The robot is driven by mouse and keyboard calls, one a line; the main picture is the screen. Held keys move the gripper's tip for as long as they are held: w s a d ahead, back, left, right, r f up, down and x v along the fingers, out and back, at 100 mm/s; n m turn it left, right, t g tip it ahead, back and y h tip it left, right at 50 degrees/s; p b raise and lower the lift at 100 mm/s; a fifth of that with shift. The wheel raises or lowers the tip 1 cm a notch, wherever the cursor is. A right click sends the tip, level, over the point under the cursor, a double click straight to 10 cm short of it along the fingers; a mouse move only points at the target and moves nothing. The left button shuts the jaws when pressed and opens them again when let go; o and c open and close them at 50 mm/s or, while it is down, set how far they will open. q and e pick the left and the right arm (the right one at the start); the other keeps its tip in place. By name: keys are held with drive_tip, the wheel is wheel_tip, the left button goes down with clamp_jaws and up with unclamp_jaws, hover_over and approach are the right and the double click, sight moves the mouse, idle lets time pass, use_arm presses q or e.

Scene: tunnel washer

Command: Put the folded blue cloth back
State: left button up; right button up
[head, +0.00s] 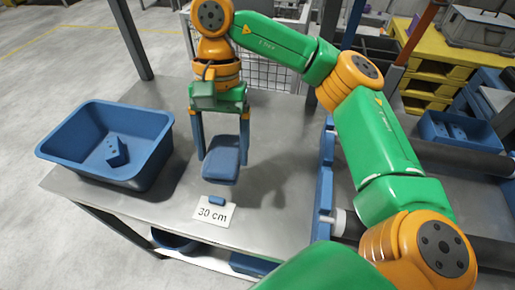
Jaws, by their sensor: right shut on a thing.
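The folded blue cloth (221,160) is a thick, rounded pad between the fingers of my right gripper (223,152). The gripper comes down from above and is shut on the cloth. The cloth appears to hang over the grey metal table (270,190), behind the white card; how far it is above the surface is hard to tell. My left gripper does not show.
A blue bin (65,153) with a small blue block (117,152) inside stands at the table's left. A blue rail (323,190) and rollers border the right.

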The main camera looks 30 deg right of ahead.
drive_tip(key=w+a+r+m+t, duration=0.3)
drive_tip(key=w+a+m+t, duration=0.3)
drive_tip(key=m, duration=1.3)
drive_tip(key=shift+g, duration=0.6)
drive_tip(key=d+f, duration=0.3)
drive_tip(key=d, duration=0.1)
drive_tip(key=d+f, duration=0.3)
drive_tip(key=d, duration=0.1)
drive_tip(key=d+f, duration=0.3)
drive_tip(key=d, duration=0.2)
drive_tip(key=shift+w+d+f+b, duration=0.1)
drive_tip(key=shift+f+b, duration=0.05)
drive_tip(key=shift+b, duration=0.2)
drive_tip(key=f, duration=0.3)
drive_tip(key=shift+d, duration=0.25)
drive_tip(key=shift+f, duration=0.3)
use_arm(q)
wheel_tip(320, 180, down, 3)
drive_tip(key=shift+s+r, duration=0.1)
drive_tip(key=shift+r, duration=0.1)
use_arm(e)
drive_tip(key=shift+f, duration=0.1)
